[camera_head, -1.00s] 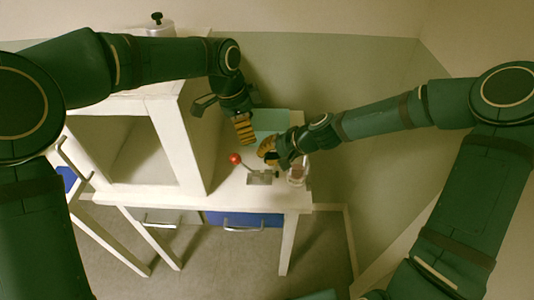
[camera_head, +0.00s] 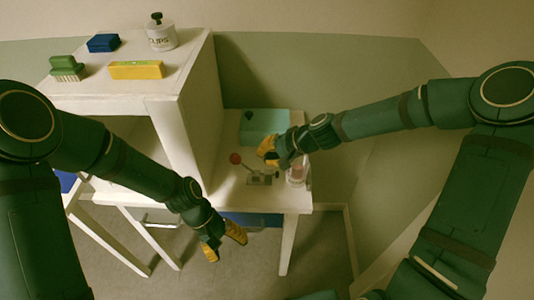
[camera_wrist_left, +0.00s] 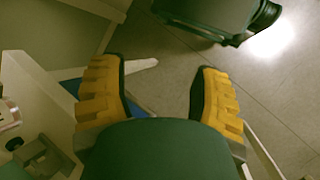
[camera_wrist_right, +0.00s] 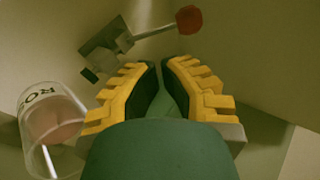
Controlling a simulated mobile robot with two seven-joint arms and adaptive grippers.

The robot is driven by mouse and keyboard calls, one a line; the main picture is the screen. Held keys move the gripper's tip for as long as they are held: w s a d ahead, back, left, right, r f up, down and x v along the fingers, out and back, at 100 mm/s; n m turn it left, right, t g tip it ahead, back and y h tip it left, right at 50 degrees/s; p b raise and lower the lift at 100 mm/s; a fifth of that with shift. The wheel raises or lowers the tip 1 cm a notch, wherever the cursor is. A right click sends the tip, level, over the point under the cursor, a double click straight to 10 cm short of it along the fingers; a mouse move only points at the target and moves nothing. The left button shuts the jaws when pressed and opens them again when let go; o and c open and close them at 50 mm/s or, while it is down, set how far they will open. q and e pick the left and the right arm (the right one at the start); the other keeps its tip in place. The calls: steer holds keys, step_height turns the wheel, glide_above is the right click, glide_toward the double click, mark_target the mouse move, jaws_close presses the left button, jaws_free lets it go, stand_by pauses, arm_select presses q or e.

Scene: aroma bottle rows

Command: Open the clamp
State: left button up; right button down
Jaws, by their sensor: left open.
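The clamp (camera_head: 262,178) is a small grey metal fixture on the low white table, with a lever ending in a red ball (camera_head: 235,158). In the right wrist view the clamp (camera_wrist_right: 106,48) is at the top, its lever reaching right to the red ball (camera_wrist_right: 188,19). My right gripper (camera_head: 266,152) is just behind and above the clamp, apart from the ball. Its fingertips are close together with a narrow gap and nothing visible between them. My left gripper (camera_head: 224,245) is open and empty, in front of the table and over the floor.
A clear jar (camera_head: 297,174) stands right of the clamp. A mint-green box (camera_head: 265,121) is behind it. A white cabinet (camera_head: 185,130) rises at the left, with a yellow box (camera_head: 136,70), blue block (camera_head: 103,43), green brush (camera_head: 67,68) and lidded pot (camera_head: 161,36) on top.

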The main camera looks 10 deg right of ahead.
steer(key=shift+a, duration=0.2)
arm_select(q)
steer(key=a+f+t, duration=0.6)
steer(key=a+f, duration=0.1)
steer(key=a, duration=0.1)
steer(key=shift+s+y, duration=0.25)
steer(key=shift+y, duration=0.05)
arm_select(e)
steer(key=shift+w, duration=0.1)
arm_select(q)
steer(key=shift+a, duration=0.1)
arm_select(e)
steer(key=shift+d+r, duration=0.1)
steer(key=shift+d+r, duration=0.2)
steer(key=v, duration=1.1)
steer(key=shift+s, duration=0.25)
arm_select(q)
steer(key=shift+s, duration=0.1)
arm_select(e)
steer(key=shift+s, duration=0.1)
